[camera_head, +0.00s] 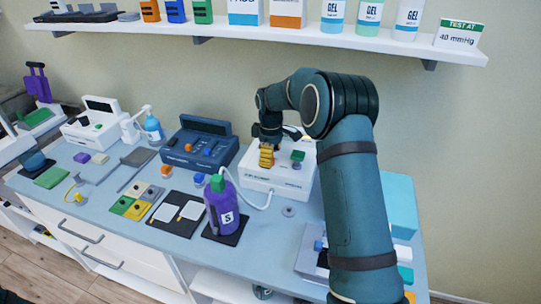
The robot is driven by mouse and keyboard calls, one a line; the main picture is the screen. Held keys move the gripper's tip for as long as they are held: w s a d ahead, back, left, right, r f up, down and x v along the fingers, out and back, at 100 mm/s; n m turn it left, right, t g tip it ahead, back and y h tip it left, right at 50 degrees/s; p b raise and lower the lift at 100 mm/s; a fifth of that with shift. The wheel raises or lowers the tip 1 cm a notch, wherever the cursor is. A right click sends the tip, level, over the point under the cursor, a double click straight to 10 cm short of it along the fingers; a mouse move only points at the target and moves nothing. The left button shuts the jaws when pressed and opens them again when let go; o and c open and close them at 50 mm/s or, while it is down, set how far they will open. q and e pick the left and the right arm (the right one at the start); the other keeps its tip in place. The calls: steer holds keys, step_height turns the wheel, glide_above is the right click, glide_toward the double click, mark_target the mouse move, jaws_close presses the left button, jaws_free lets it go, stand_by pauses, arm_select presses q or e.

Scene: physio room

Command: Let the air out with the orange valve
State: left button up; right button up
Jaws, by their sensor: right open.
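A white box device (283,183) stands at the back of the bench, with a green part (297,156) on its top. A ribbed orange-yellow part (266,157) shows at its upper left; it may be the orange valve. My right gripper (267,141) is over this part, pointing down, open. I cannot tell whether its fingers touch it or stand around it. My left gripper is not in view.
A dark blue console (201,146) with orange and blue knobs stands left of the white device. Colored tiles (137,202) and a black board with white pads (177,214) lie in front.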

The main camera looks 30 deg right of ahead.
steer(key=c, duration=1.2)
steer(key=shift+m, duration=0.3)
steer(key=m+p, duration=0.1)
steer(key=m, duration=0.1)
steer(key=shift+r+m, duration=0.1)
steer(key=shift+m, duration=0.3)
steer(key=m+p, duration=0.2)
steer(key=m, duration=0.2)
steer(key=m+p, duration=0.1)
steer(key=m, duration=0.3)
steer(key=shift+s, duration=0.1)
steer(key=shift+m+p, duration=0.45)
steer(key=shift+m, duration=1.65)
